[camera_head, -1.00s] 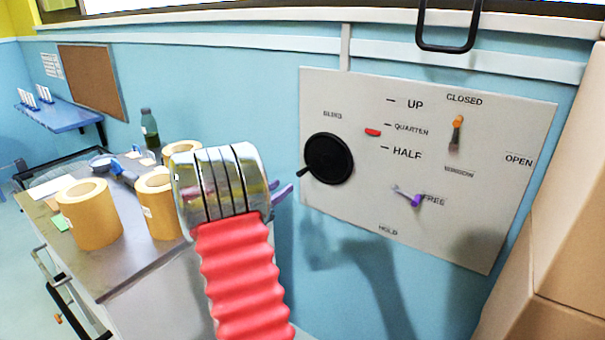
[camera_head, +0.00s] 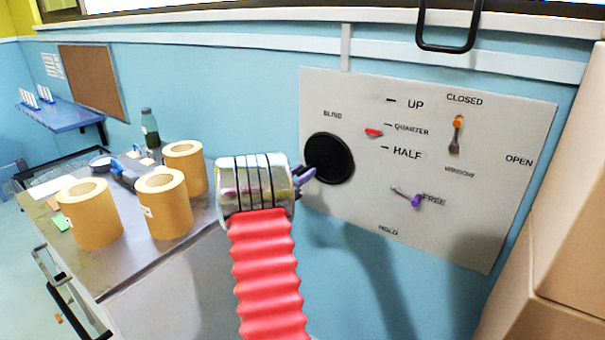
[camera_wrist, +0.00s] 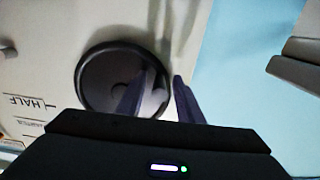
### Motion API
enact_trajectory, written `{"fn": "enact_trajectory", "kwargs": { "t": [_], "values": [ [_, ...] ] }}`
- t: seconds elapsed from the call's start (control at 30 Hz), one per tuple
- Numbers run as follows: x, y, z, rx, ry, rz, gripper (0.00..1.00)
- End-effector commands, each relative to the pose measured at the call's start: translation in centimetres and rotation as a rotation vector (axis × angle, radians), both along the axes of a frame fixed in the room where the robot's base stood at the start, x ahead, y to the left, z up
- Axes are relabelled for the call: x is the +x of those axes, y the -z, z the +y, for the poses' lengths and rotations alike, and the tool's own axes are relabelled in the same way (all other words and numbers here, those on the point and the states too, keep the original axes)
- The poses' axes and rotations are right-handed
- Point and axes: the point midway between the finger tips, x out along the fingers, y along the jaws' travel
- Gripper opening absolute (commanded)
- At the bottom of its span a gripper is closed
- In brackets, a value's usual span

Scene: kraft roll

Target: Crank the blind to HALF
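The grey panel (camera_head: 470,225) on the blue wall carries the black round BLIND crank (camera_head: 328,160). A red pointer (camera_head: 373,132) sits just below the QUARTER mark, above HALF. A purple-tipped lever (camera_head: 415,201) points to FREE. My gripper (camera_head: 305,175) is at the crank's left edge, where its purple fingers cover the crank's handle. In the wrist view the two dark fingers (camera_wrist: 158,98) stand apart in front of the black crank disc (camera_wrist: 97,78). Whether the handle lies between them is unclear.
An orange-tipped WINDOW lever (camera_head: 457,122) points to CLOSED. A black bar handle (camera_head: 449,48) hangs above the panel. Tan boxes (camera_head: 565,180) stand at the right. Kraft rolls (camera_head: 92,213) and a green bottle (camera_head: 149,128) stand on the left counter.

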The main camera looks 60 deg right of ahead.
Motion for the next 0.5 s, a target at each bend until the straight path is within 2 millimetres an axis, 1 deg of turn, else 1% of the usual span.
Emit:
{"fn": "enact_trajectory", "kwargs": {
  "t": [0.27, 0.5],
  "values": [
    [-0.02, 0.02, -0.08, 0.000, 0.000, 0.000, 0.33],
    [-0.04, 0.03, -0.07, 0.001, 0.000, 0.000, 0.16]
  ]
}}
